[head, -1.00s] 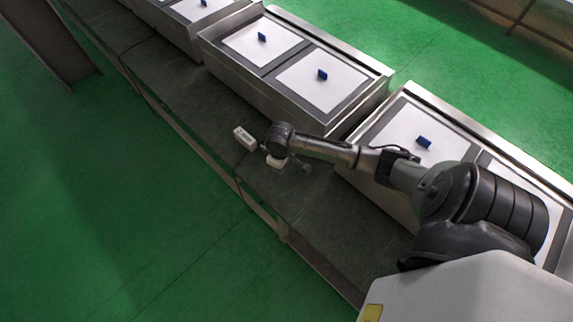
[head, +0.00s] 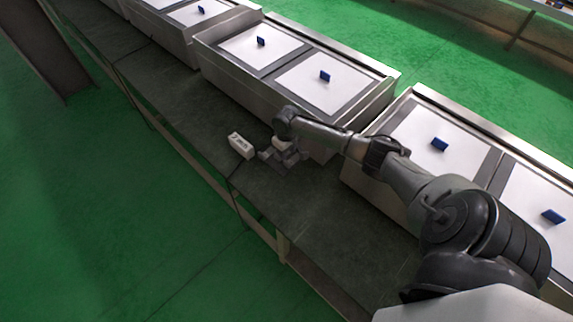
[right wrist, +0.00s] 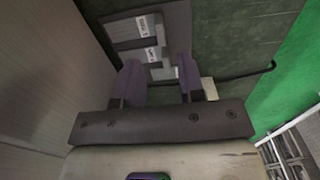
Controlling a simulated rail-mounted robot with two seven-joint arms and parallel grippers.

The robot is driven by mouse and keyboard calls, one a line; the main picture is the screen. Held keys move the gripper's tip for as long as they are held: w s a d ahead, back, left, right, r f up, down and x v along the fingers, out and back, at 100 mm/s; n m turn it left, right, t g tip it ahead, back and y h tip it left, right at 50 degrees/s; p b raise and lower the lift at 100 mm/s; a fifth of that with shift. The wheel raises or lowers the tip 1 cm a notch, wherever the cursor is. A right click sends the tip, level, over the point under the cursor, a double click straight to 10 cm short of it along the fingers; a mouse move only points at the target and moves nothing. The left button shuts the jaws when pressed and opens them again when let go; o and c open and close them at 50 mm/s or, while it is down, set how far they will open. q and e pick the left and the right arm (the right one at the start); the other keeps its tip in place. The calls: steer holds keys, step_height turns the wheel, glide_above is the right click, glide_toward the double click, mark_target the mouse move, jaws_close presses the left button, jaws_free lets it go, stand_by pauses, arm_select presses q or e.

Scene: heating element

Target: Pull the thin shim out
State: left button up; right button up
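My right gripper (head: 285,146) is low over the dark bench, beside the steel case. In the right wrist view its two purplish fingers (right wrist: 160,82) stand apart, so it is open. A pale grey block with a printed label (right wrist: 152,54) shows beyond and between the fingertips; I cannot tell whether they touch it. A second labelled block (right wrist: 142,25) lies farther off on a grey piece. Grey pieces (head: 268,157) show beside the gripper in the head view. I cannot pick out the thin shim for certain. My left gripper is not in view.
A white labelled box (head: 241,146) stands on the bench (head: 315,215) left of the gripper. Steel cases with white panels and blue tabs (head: 325,76) line the bench's far side. A dark hooked rod (right wrist: 250,73) lies right of the fingers. The bench's near part is clear.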

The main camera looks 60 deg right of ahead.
mark_target(286, 162)
step_height(286, 162, down, 8)
steer(key=shift+r+b, duration=0.15)
steer(key=shift+b, duration=1.1)
steer(key=shift+c, duration=0.4)
steer(key=c, duration=0.6)
